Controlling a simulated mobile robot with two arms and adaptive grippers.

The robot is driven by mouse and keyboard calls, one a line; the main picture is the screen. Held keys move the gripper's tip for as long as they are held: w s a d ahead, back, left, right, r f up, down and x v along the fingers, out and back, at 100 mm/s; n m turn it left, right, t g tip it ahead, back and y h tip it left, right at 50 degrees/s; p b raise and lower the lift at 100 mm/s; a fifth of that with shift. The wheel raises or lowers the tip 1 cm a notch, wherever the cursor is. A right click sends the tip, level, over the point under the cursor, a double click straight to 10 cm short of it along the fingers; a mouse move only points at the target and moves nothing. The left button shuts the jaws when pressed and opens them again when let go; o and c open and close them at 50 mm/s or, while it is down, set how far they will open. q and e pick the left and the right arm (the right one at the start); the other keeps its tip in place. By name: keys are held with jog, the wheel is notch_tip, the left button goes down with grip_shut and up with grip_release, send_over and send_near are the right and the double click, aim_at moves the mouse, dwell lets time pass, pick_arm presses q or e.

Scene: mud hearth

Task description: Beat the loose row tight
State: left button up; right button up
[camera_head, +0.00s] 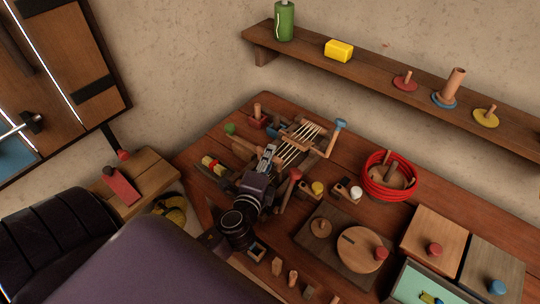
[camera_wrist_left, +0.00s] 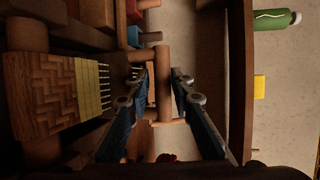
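A small wooden loom (camera_head: 303,140) with pale warp threads sits at the back of the table. In the left wrist view, a brown woven band (camera_wrist_left: 42,95) ends in a yellow strip of rows (camera_wrist_left: 87,90), with thin pale threads beyond it. My left gripper (camera_head: 268,155) is at the loom's left side, pointing at it. In the wrist view its fingers (camera_wrist_left: 161,78) stand apart on both sides of a wooden bar (camera_wrist_left: 163,60), with slight gaps showing. Whether this bar is the beater I cannot tell. My right gripper is out of view.
A red coil on a basket (camera_head: 390,178), a board with a wooden disc (camera_head: 362,249) and several lidded boxes (camera_head: 435,236) fill the table's right. Small pegs and blocks lie close around the arm. A wall shelf (camera_head: 380,66) holds a green bottle (camera_head: 284,20).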

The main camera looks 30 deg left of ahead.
pick_arm(q)
jog(key=shift+s+r, duration=0.1)
jog(key=v, duration=1.2)
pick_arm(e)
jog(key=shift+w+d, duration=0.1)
pick_arm(q)
jog(key=shift+a, duration=0.1)
jog(key=shift+c, duration=0.6)
